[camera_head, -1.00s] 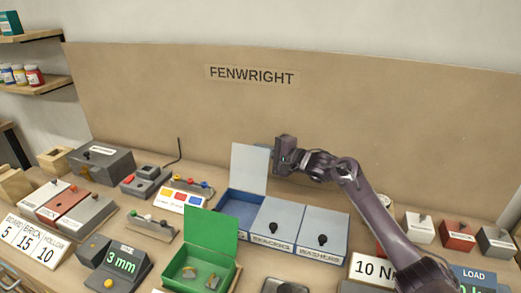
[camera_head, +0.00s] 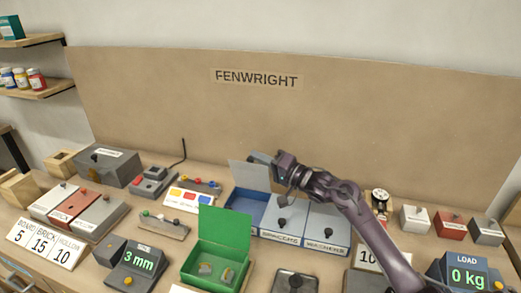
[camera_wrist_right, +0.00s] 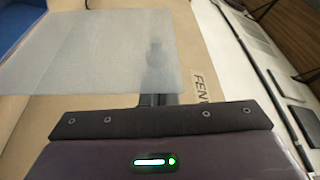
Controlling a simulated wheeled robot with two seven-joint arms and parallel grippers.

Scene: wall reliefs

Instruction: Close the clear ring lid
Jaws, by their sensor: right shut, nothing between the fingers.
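The clear ring lid (camera_head: 249,174) is a pale, see-through panel hinged on the left compartment of the blue box (camera_head: 244,204). It stands raised and tilted, with the blue compartment open below it. My right gripper (camera_head: 258,157) is shut and empty at the lid's top right edge. In the right wrist view the lid (camera_wrist_right: 75,55) fills the upper left and the closed fingertips (camera_wrist_right: 154,88) show at its near edge, partly seen through it. I cannot tell whether they touch it. My left gripper is not in view.
An open green box (camera_head: 222,233) stands in front. A button panel (camera_head: 189,198) is at left. The back board (camera_head: 340,120) rises behind.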

